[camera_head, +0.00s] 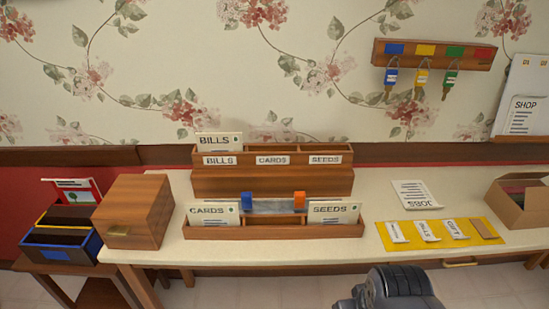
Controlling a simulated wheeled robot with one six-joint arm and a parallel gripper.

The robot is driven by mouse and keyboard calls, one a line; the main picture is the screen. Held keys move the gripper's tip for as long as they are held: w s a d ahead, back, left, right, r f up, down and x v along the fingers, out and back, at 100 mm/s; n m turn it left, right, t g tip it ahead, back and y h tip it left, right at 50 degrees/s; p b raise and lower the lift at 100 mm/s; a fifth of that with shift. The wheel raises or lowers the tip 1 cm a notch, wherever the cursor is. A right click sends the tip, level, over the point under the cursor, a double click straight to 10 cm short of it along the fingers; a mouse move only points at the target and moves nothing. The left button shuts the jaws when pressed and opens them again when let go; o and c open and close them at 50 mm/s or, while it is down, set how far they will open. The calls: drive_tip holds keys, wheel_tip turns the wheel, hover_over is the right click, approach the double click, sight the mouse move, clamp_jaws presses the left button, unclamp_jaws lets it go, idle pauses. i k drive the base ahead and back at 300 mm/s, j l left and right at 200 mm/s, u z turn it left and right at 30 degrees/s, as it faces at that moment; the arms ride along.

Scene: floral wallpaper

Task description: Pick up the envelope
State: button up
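Several envelopes stand in wooden holders on the cream table (310,257). An envelope marked BILLS (213,141) stands in the left slot of the back sorter (272,182), whose slots are labelled BILLS, CARDS and SEEDS. In the low front tray (273,231), an envelope marked CARDS (207,217) stands at the left and one marked SEEDS (333,209) at the right. I cannot tell which envelope the task names. A dark grey part of my arm shows at the bottom edge; my gripper's fingers are not visible.
A wooden box (137,212) stands left, beside dark bins (62,247) on a lower stand. A yellow mat (412,246) with small cards and a JOBS sheet (415,194) lie right. A cardboard box (525,207) is far right. Keys hang from a wall rack (432,60).

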sight(200, 214)
drive_tip(key=i+j+z, duration=0.15)
drive_tip(key=j, duration=0.2)
drive_tip(key=i+j+z, duration=0.15)
drive_tip(key=j, duration=0.2)
drive_tip(key=i+j+z, duration=0.15)
drive_tip(key=j, duration=0.2)
